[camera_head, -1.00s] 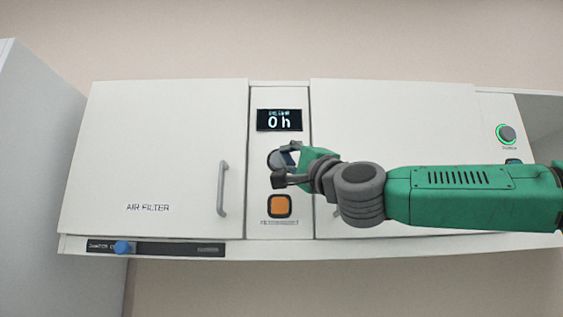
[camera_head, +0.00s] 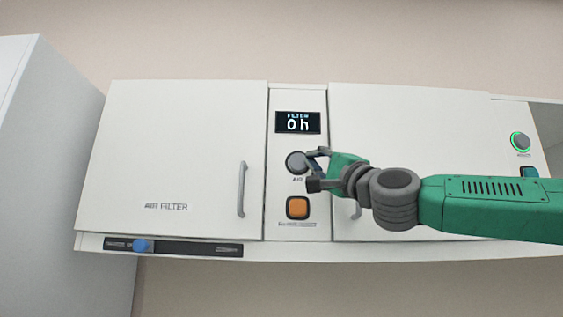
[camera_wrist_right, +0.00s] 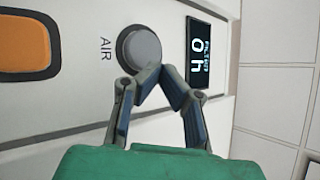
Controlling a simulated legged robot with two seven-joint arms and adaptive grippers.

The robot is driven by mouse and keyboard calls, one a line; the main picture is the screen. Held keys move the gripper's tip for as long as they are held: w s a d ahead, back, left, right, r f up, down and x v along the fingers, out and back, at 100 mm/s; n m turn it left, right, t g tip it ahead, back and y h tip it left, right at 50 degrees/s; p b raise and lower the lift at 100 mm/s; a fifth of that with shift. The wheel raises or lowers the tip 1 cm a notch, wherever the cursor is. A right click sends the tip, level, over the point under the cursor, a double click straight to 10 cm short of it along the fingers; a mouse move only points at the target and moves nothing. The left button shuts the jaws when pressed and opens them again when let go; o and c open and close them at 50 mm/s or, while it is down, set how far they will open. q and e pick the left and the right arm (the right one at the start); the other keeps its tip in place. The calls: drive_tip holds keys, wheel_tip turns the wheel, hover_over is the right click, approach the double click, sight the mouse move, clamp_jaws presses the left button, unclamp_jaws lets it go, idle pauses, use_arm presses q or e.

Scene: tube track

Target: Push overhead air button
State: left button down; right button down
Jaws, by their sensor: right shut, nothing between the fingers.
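The round grey air button (camera_head: 296,162) is on the narrow middle panel of the white overhead cabinet, under the display and above the orange button. In the right wrist view the button (camera_wrist_right: 140,48) has the label AIR beside it. My right gripper (camera_head: 314,170) is shut and empty, just right of the button in the head view. In the right wrist view its fingertips (camera_wrist_right: 160,72) meet at the button's lower edge; I cannot tell whether they touch it. My left gripper is not in view.
The display (camera_head: 298,122) reads 0 h. The square orange button (camera_head: 297,208) sits below. A door handle (camera_head: 242,190) is to the left, and a green-ringed knob (camera_head: 521,141) at the far right. A blue slider (camera_head: 140,245) is on the lower edge.

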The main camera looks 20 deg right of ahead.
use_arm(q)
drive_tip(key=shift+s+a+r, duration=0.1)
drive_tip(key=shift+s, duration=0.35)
use_arm(e)
drive_tip(key=shift+w+d+r+m+t+h, duration=0.1)
drive_tip(key=shift+d+r+m+t+h, duration=0.15)
drive_tip(key=shift+d, duration=0.3)
drive_tip(key=shift+w+d+r+m+t+h, duration=0.1)
drive_tip(key=shift+d+r+h, duration=0.05)
drive_tip(key=shift+d+h, duration=0.3)
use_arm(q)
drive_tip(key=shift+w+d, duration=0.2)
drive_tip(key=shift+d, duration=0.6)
use_arm(e)
drive_tip(key=shift+w+a+f, duration=0.15)
drive_tip(key=shift+a+f, duration=0.1)
drive_tip(key=shift+a, duration=0.5)
